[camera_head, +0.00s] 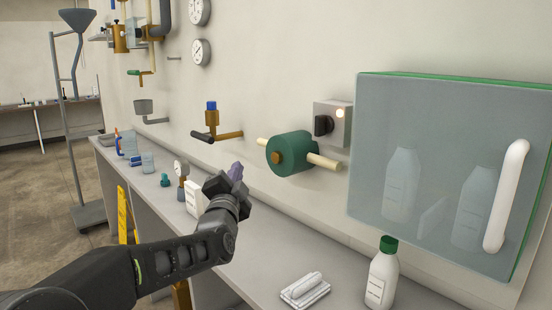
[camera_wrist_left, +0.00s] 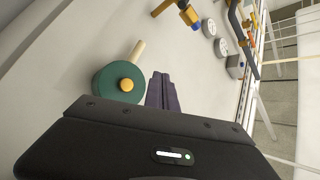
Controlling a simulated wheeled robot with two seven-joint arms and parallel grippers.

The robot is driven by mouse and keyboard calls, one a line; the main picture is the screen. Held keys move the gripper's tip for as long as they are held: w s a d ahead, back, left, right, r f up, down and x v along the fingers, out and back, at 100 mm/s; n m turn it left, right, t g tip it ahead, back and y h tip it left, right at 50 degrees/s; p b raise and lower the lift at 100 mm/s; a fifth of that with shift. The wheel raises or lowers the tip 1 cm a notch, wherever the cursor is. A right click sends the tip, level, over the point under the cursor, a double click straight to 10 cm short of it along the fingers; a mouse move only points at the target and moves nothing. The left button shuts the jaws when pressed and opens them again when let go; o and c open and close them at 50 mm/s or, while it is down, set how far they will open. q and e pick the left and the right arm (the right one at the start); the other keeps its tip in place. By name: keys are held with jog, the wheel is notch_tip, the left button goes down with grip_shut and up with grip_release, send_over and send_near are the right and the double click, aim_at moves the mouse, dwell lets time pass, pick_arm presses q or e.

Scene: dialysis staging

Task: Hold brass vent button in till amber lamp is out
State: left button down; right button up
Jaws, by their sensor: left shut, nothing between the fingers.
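The brass vent button (camera_head: 277,158) sits in the middle of the round green housing (camera_head: 294,149) on the wall. In the left wrist view the button (camera_wrist_left: 127,84) shows as a yellow disc on the green face (camera_wrist_left: 108,80). The amber lamp (camera_head: 340,113) glows pale and bright on a grey box with a black knob, above and right of the housing. My left gripper (camera_head: 236,171) is shut and empty, left of and apart from the button. Its purple fingers (camera_wrist_left: 162,92) show right of the housing in the wrist view. My right gripper is out of view.
Cream pipe stubs (camera_head: 325,162) stick out both sides of the housing. A glass-fronted cabinet (camera_head: 435,90) juts out at the right. A white bottle with a green cap (camera_head: 382,276) and a white block with a handle (camera_head: 305,290) stand on the counter (camera_head: 262,262).

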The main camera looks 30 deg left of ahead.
aim_at(277, 158)
pick_arm(q)
jog(key=w+d+p, duration=0.2)
jog(key=w+p, duration=0.2)
jog(key=w, duration=0.4)
jog(key=shift+w+d, duration=0.25)
jog(key=shift+w, duration=0.1)
dwell(1.9)
jog(key=shift+w+d, duration=0.15)
jog(key=shift+w, duration=0.15)
jog(key=shift+w+d, duration=0.2)
jog(key=shift+w, duration=0.3)
dwell(2.9)
jog(key=shift+s+a+b, duration=0.3)
jog(key=shift+s+b, duration=0.05)
jog(key=shift+s, duration=0.55)
jog(key=shift+s, duration=0.1)
